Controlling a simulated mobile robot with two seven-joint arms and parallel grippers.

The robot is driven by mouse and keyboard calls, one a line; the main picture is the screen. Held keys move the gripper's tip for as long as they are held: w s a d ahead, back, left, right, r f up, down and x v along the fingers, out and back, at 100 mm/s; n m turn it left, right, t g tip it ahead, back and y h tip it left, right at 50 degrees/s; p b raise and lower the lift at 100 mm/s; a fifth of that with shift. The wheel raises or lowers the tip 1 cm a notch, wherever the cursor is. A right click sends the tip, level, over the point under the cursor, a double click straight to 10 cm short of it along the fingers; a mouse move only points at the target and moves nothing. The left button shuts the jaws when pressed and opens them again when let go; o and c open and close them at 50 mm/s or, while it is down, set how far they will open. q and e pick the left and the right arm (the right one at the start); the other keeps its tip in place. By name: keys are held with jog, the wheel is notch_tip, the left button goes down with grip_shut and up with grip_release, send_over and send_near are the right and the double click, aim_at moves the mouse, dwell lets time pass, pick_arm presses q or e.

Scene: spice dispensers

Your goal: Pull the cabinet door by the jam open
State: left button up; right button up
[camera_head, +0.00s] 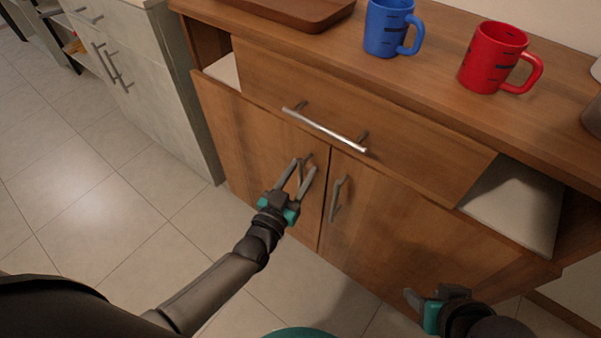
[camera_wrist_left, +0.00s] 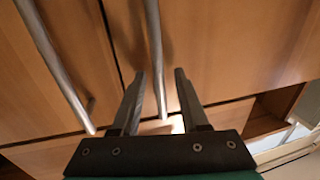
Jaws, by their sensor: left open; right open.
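The wooden cabinet has a left door (camera_head: 235,140) and a right door (camera_head: 385,230), both looking shut. The left door has a thin metal handle (camera_head: 309,156), mostly hidden behind my left gripper (camera_head: 304,166) in the head view. My left gripper is open, with its fingers at that handle. In the left wrist view a metal bar (camera_wrist_left: 155,50) runs between the two open fingers (camera_wrist_left: 160,92); contact cannot be told. The right door's handle (camera_head: 336,198) is free. My right gripper (camera_head: 414,298) is open, low before the right door. No jam shows.
Above the doors is a wide drawer (camera_head: 340,118) with a long handle (camera_head: 325,131). On the top stand a blue mug (camera_head: 388,28), a red mug (camera_head: 490,58) and a wooden tray (camera_head: 290,12). A grey cabinet (camera_head: 140,85) stands at left. Tiled floor (camera_head: 90,200) is clear at left.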

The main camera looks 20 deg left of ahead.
pick_arm(q)
jog(key=shift+c, duration=0.2)
grip_shut()
dwell(1.1)
